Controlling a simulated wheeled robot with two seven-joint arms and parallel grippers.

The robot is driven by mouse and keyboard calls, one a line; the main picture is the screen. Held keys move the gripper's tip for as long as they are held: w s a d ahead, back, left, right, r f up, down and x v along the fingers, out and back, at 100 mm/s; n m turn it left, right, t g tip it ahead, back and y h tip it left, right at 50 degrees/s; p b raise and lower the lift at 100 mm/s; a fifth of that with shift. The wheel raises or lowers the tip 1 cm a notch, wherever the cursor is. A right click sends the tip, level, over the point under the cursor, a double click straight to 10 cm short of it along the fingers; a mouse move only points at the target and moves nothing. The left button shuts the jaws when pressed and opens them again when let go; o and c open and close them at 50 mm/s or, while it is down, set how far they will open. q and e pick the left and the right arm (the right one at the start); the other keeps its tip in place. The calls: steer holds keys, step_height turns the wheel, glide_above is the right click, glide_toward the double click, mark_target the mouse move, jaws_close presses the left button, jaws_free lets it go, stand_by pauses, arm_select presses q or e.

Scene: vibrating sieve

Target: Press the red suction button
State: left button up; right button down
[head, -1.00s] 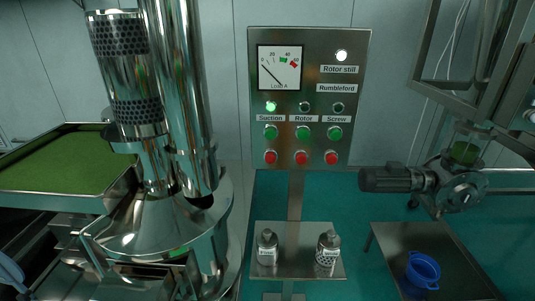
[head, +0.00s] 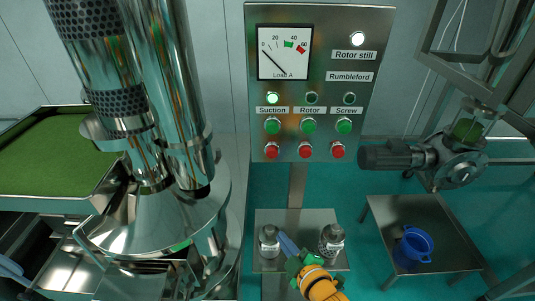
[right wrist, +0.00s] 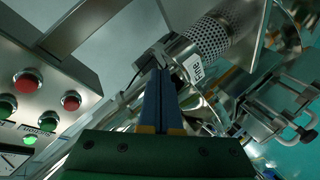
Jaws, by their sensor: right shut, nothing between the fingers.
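The red suction button (head: 271,150) is at the lower left of the steel control panel (head: 378,60), under the green suction button (head: 272,126). The green lamp (head: 272,98) over the Suction label is lit. My right gripper (head: 282,238) is shut and empty, low in front of the panel's shelf, well below the button and apart from it. My left gripper is not in view.
Two metal canisters, one left (head: 269,240) and one right (head: 332,238), stand on the shelf (head: 298,217) on either side of my right fingers. The steel sieve machine (head: 160,215) stands at left. A motor (head: 390,157) and blue container (head: 413,245) are at right.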

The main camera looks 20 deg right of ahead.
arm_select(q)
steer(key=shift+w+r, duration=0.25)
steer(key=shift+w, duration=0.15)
arm_select(e)
step_height(320, 180, up, 16)
steer(key=w+a+n+t+y, duration=0.1)
steer(key=n+t+y, duration=0.5)
steer(key=n+t, duration=0.3)
steer(key=n, duration=0.2)
steer(key=shift+w+a+r+n, duration=0.2)
steer(key=shift+w+a+n, duration=0.05)
steer(key=shift+a+n, duration=0.15)
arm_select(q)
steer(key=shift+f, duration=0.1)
arm_select(e)
steer(key=b, duration=0.4)
glide_toward(272, 153)
steer(key=w+a+r, duration=0.3)
steer(key=r, duration=0.1)
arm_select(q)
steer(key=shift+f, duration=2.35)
arm_select(e)
steer(key=shift+w, duration=0.4)
